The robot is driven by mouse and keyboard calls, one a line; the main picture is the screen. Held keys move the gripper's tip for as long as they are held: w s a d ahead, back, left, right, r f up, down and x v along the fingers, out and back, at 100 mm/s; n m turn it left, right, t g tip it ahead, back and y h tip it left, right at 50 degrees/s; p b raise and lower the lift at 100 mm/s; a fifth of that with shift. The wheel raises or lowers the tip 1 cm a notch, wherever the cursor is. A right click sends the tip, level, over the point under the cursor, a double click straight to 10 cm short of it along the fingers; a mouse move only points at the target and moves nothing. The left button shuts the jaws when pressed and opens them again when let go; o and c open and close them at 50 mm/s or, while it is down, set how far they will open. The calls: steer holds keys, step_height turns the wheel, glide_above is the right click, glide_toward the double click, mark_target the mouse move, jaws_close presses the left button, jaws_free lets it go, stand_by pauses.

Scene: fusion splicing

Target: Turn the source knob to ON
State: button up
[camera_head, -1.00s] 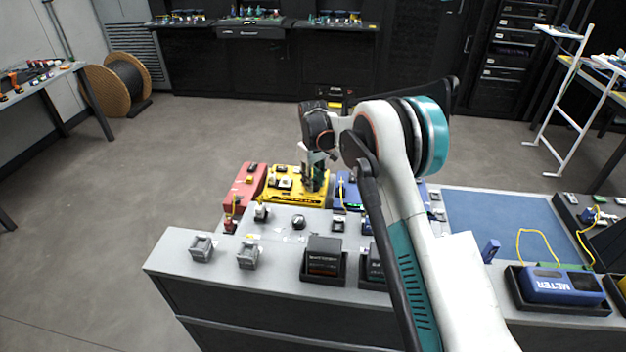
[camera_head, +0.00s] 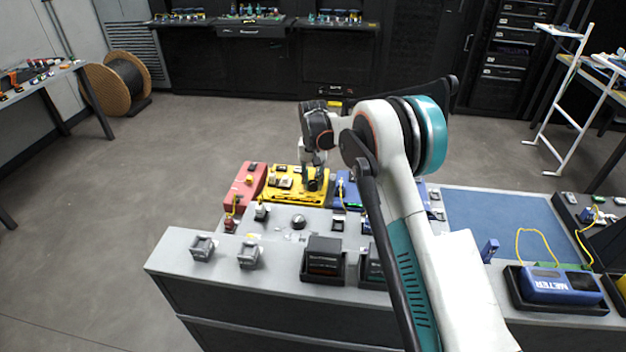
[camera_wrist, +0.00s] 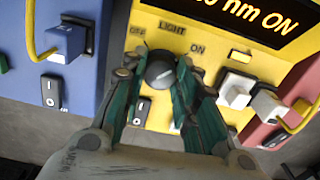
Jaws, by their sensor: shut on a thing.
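The yellow light source (camera_head: 290,198) stands at the back of the bench. In the wrist view its yellow panel (camera_wrist: 217,52) carries the words OFF, LIGHT and ON around a round black knob (camera_wrist: 159,70). Its dark screen (camera_wrist: 262,16) shows orange text that ends in "nm ON". My gripper (camera_wrist: 160,78) has its green fingers closed on the knob, one on each side. In the head view my gripper (camera_head: 314,178) is over the yellow light source, and the knob is too small and covered to make out there.
In the wrist view a blue device (camera_wrist: 62,85) with a yellow cable is at the left, and a red device (camera_wrist: 270,130) at the right. White connectors (camera_wrist: 236,90) sit close to my right finger. Black modules (camera_head: 322,258) stand on the front grey bench.

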mark_target(313, 183)
steer(key=shift+m, duration=0.4)
steer(key=o, duration=1.1)
steer(key=shift+r, duration=0.1)
step_height(313, 183, up, 12)
steer(key=shift+f, duration=0.15)
steer(key=shift+s, duration=0.1)
